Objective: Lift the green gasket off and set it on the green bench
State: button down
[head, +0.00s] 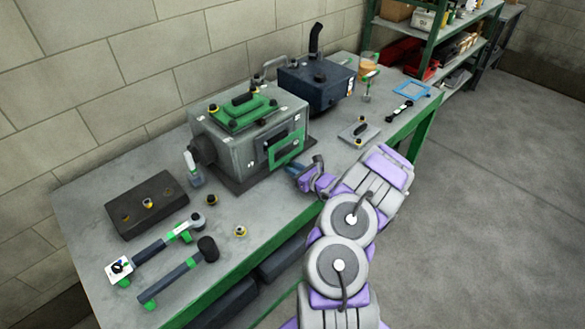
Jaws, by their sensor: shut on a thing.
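The green gasket (272,157), a thin rectangular frame, stands upright at the front face of the grey engine block (230,152), around a dark opening. Whether it still touches the face is not clear. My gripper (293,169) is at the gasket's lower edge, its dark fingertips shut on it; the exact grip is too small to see. The green bench (72,205) has a grey top and green edges and legs.
A grey cover plate with a black handle (352,135) lies right of my gripper. A dark blue unit (315,88) and a blue frame (411,89) are farther back. A ratchet (150,250), a mallet (180,272) and a dark bolt tray (130,217) occupy the left end.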

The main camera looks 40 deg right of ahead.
jog(key=p+v, duration=0.2)
jog(key=v, duration=0.2)
jog(key=f+p+v, duration=0.1)
jog(key=p+v, duration=0.2)
jog(key=v, duration=0.1)
jog(key=f+p+v, duration=0.1)
jog(key=p+v, duration=0.1)
jog(key=v, duration=0.3)
jog(key=shift+s+f, duration=0.15)
jog(key=shift+s, duration=0.1)
jog(key=shift+s+f, duration=0.1)
jog(key=shift+s, duration=0.1)
